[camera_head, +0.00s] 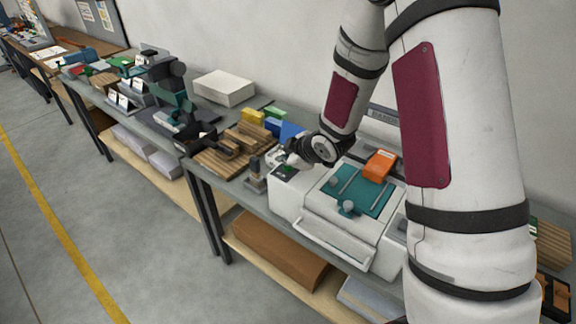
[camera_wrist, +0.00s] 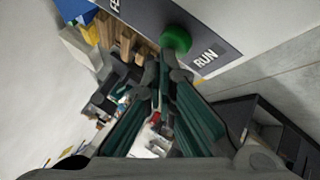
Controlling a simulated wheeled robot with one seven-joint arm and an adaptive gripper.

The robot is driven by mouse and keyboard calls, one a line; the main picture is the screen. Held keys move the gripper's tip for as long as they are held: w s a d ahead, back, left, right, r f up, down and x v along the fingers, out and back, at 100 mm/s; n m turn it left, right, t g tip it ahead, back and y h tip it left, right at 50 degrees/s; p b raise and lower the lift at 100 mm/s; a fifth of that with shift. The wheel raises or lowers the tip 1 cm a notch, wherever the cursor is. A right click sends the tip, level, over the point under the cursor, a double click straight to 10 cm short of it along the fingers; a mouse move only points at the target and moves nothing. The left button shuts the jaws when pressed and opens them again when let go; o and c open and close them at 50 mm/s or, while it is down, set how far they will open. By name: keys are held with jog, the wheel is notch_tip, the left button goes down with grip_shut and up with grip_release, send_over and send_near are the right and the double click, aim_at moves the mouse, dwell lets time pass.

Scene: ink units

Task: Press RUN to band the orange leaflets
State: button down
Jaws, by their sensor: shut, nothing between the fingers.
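The orange leaflets (camera_head: 379,165) lie as a small stack on the teal bed (camera_head: 372,197) of the white banding machine (camera_head: 318,216). A dark control panel (camera_wrist: 160,14) fills the top of the wrist view, with a round green button (camera_wrist: 176,39) beside the word RUN. My gripper (camera_wrist: 160,60) is shut and empty, its fingertips close to the green button, just below it in the picture. I cannot tell whether they touch it. In the head view my gripper (camera_head: 284,160) is at the machine's left end, over the panel, partly hidden by my wrist.
Wooden blocks (camera_head: 216,162), yellow and blue boxes (camera_head: 291,131) and a small upright device (camera_head: 255,177) stand left of the machine. A white carton (camera_head: 224,88) sits by the wall. My arm hides part of the bench at right. The floor in front is clear.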

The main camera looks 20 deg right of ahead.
aim_at(286, 167)
jog(key=shift+f, duration=0.3)
jog(key=shift+r, duration=0.15)
dwell(0.5)
jog(key=shift+r+p, duration=0.4)
jog(key=shift+r, duration=0.4)
jog(key=shift+r+p, duration=1.1)
jog(key=shift+r, duration=1.45)
